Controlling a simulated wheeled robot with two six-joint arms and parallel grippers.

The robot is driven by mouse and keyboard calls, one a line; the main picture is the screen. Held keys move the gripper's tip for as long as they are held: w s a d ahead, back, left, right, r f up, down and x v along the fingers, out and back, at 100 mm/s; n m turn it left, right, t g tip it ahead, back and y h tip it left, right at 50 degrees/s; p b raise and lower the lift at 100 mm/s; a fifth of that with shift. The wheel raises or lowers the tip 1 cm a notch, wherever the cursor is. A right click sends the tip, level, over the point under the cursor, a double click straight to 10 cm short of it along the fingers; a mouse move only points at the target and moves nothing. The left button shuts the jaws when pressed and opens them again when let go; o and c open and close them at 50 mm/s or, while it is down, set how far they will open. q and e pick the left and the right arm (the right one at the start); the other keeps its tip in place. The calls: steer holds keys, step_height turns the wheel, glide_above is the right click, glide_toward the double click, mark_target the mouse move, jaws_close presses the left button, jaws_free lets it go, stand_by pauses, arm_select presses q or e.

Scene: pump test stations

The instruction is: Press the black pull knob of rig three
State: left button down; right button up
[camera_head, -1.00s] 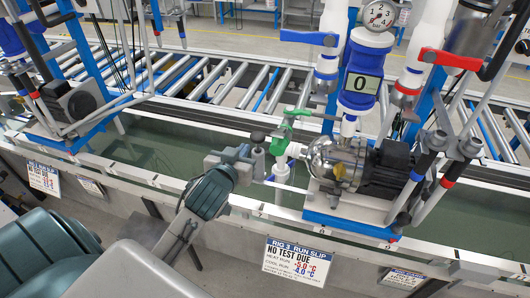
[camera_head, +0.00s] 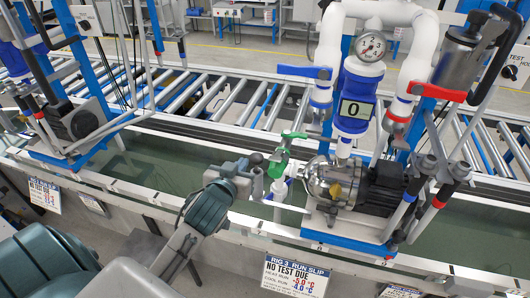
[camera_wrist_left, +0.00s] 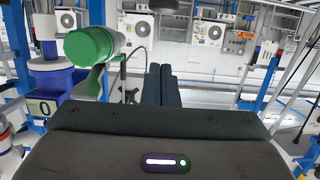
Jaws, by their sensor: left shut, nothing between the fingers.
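Rig three stands right of centre in the head view, with its run slip (camera_head: 295,275) on the front edge. A dark round knob (camera_head: 256,158) on a grey cylinder sits left of the rig's green valve handle (camera_head: 283,155); I take it for the black pull knob. My left gripper (camera_head: 247,167) is shut and empty, with its tips close beside this knob. I cannot tell whether they touch. In the left wrist view the shut fingers (camera_wrist_left: 163,85) point forward, with a round green handle end (camera_wrist_left: 90,45) to their left. The knob is not clear there. My right gripper is not in view.
The silver pump (camera_head: 335,182), the counter reading 0 (camera_head: 355,109), the dial gauge (camera_head: 371,45), and blue (camera_head: 305,72) and red (camera_head: 437,93) levers crowd the right. Another rig (camera_head: 75,120) stands left. Between them the green trough (camera_head: 160,165) is mostly clear. A roller conveyor (camera_head: 215,100) runs behind.

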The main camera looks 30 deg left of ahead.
mark_target(254, 153)
arm_select(q)
steer(key=shift+r, duration=0.4)
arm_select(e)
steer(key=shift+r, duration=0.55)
